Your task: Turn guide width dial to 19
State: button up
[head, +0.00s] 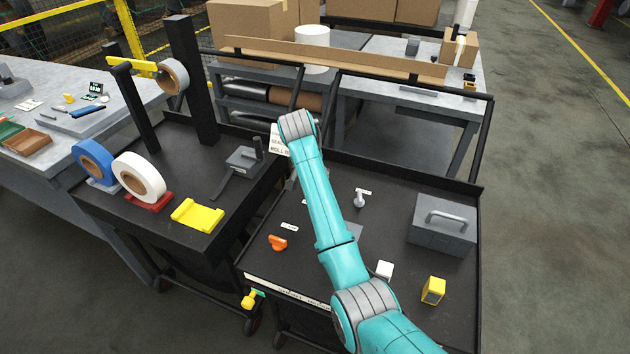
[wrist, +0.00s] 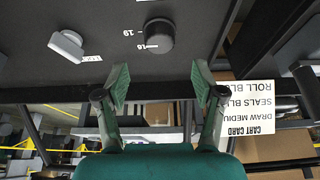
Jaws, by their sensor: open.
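The dial, a dark round knob (wrist: 160,33), stands out from a black panel at the top of the wrist view. Upside-down white numbers 19 and 16 sit on its left side, with the 16 close against the knob. I cannot make out clearly where its pointer stands. My gripper (wrist: 160,82) is open and empty, its two green fingers spread just below the dial, apart from it.
A pale grey lever knob (wrist: 67,46) with a small label sits left of the dial. A white cart card (wrist: 271,104) hangs at right. In the head view, a black cart tray (head: 320,215) holds a grey handled box (head: 443,230), an orange knob (head: 278,242) and a yellow block (head: 433,290).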

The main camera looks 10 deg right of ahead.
jog(key=shift+v, duration=2.45)
